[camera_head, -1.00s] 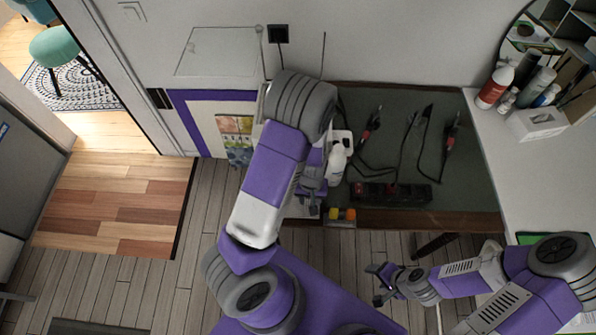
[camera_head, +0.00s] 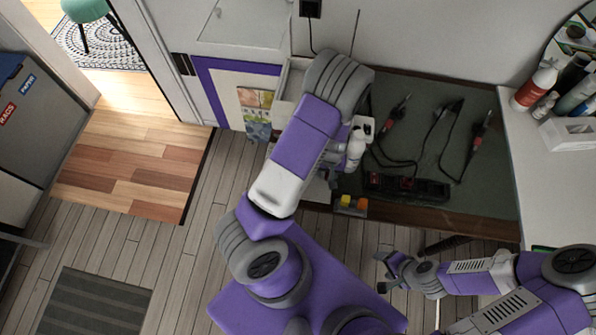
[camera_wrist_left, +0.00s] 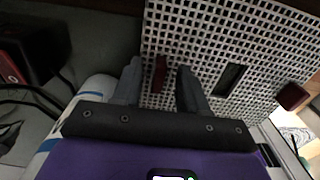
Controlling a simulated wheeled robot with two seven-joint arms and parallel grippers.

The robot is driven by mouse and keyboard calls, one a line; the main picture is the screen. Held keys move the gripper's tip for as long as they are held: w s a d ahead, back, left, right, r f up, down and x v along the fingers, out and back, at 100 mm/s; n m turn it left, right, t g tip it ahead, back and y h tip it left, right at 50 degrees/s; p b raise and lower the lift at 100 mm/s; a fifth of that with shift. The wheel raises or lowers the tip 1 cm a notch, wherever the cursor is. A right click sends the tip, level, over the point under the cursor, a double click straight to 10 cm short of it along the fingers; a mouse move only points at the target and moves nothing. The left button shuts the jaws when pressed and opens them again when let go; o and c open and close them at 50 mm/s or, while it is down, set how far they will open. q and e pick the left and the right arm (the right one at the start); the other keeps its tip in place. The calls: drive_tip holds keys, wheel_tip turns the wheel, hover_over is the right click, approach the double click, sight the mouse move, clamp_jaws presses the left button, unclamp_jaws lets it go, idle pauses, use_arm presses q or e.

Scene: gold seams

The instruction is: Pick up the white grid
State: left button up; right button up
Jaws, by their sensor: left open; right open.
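The white grid (camera_wrist_left: 215,35) is a perforated white panel filling the upper right of the left wrist view. A dark red piece (camera_wrist_left: 159,74) and a dark slot (camera_wrist_left: 230,77) show against it. My left gripper (camera_wrist_left: 158,86) is open, with its two fingers pointing at the grid's left part and the red piece between them; I cannot tell whether they touch. In the head view my left arm largely hides this gripper and the grid beside the bench. My right gripper (camera_head: 381,272) is open and empty over the floor in front of the bench.
The bench (camera_head: 440,95) holds cables, a dark power strip (camera_head: 405,186), a white bottle (camera_head: 357,147) and yellow and orange blocks (camera_head: 353,204). A white counter (camera_head: 545,190) with a red-labelled bottle (camera_head: 535,87) stands at the right.

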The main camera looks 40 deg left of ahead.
use_arm(q)
drive_tip(key=shift+c, duration=0.4)
clamp_jaws()
drive_tip(key=shift+r, duration=0.1)
